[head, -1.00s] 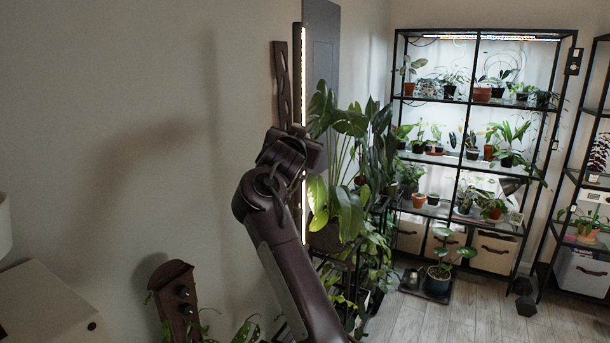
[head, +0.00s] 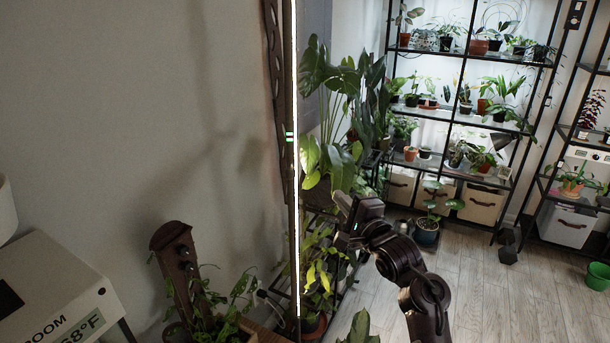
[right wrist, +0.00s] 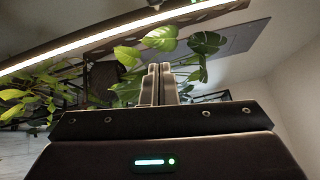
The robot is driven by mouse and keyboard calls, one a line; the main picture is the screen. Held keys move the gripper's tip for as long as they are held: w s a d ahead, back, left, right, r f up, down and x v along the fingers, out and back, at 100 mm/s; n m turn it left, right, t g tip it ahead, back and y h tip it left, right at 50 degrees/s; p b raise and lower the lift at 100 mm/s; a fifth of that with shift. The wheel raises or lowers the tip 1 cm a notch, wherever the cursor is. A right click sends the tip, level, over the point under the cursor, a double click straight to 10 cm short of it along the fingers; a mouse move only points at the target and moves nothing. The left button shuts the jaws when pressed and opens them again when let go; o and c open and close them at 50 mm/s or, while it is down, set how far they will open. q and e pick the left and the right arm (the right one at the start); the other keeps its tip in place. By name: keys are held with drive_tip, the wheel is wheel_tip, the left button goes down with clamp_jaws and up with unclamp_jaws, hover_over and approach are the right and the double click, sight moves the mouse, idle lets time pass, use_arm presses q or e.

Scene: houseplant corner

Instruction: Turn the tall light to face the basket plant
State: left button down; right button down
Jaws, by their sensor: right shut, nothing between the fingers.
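The tall light (head: 296,230) is a thin upright glowing white strip on a dark post close to the wall, with small green marks partway up. It also crosses the top of the right wrist view (right wrist: 110,37). A large leafy plant (head: 330,75) stands just right of it; its pot is mostly hidden, so I cannot tell whether it is the basket plant. My right gripper (head: 342,203) is right of the light, apart from it in the picture, in front of the plants. Its fingers (right wrist: 160,72) are together and empty. My left gripper is out of view.
Black shelves (head: 465,110) with several potted plants stand at the back. A carved wooden piece (head: 177,260) and trailing plant (head: 225,300) are at the lower left, beside a white box with a display (head: 55,290).

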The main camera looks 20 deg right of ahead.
drive_tip(key=w+a+r+p, duration=0.1)
drive_tip(key=w+a+p, duration=0.4)
drive_tip(key=w, duration=0.5)
drive_tip(key=shift+a, duration=0.35)
drive_tip(key=shift+a, duration=0.4)
drive_tip(key=a, duration=0.3)
drive_tip(key=shift+w+a+r+p, duration=0.1)
drive_tip(key=shift+w+a+p, duration=0.1)
drive_tip(key=shift+a+p, duration=0.15)
idle(0.3)
drive_tip(key=shift+a, duration=0.1)
idle(0.4)
